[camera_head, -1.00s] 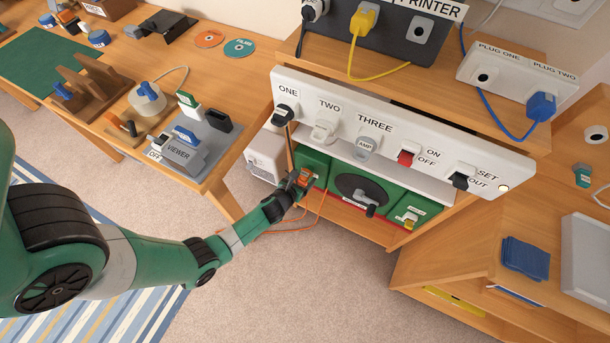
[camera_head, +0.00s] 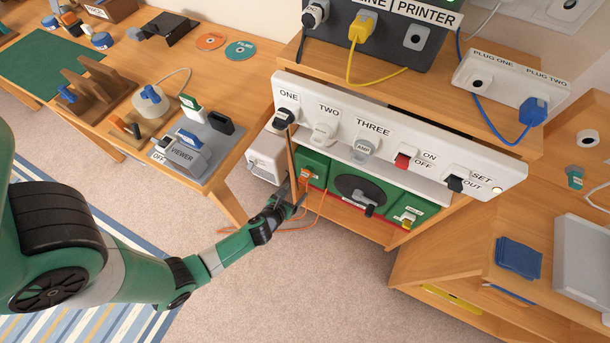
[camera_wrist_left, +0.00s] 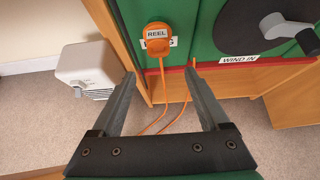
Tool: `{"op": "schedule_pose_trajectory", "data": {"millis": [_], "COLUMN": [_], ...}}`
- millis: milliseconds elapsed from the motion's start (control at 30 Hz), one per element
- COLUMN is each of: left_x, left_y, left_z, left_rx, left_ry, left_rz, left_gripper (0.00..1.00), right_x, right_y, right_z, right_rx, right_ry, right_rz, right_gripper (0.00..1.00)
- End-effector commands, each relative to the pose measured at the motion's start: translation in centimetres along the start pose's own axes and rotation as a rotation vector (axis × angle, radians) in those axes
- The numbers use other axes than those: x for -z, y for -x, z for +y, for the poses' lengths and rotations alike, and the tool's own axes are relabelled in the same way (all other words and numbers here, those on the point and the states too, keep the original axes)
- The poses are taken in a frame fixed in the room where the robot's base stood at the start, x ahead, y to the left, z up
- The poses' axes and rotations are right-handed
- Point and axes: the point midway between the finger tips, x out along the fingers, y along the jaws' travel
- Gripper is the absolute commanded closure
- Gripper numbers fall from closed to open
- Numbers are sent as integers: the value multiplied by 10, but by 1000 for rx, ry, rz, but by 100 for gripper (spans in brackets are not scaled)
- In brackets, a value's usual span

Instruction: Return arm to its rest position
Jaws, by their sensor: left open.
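My left arm comes in from the left in the head view. Its gripper (camera_head: 294,192) is in front of the lower left of the green reel unit (camera_head: 318,168). In the left wrist view the left gripper (camera_wrist_left: 160,82) is open, its two fingers apart with nothing held between them. The orange plug (camera_wrist_left: 158,38) marked REEL sits on the green panel beyond the fingers, and orange cords run down from it. My right gripper is not in view.
The white panel (camera_head: 400,146) with switches and plugs overhangs the reel unit. A white box (camera_head: 267,157) stands left of it. The black crank (camera_head: 369,210) sticks out from the reel. The desk (camera_head: 225,180) with the viewer is at left. Carpet in front is clear.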

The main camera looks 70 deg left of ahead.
Motion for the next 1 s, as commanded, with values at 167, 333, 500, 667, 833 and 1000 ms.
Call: {"op": "schedule_pose_trajectory", "data": {"millis": [167,333,500,667,833,1000], "left_x": [5,6,6,6,2,-24], "left_y": [14,16,16,15,18,36], "left_z": [0,0,0,0,0,0], "left_rx": [0,-1,-1,-1,-1,-1], "left_ry": [0,0,0,0,0,0], "left_rz": [0,-1,-1,-1,-1,-1], "left_gripper": [22,22,22,22,22,22], "right_x": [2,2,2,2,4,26], "right_y": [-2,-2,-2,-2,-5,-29], "right_z": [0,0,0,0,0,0], "right_rx": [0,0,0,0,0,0], "right_ry": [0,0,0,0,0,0], "right_rz": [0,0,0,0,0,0], "right_gripper": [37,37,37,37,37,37]}}
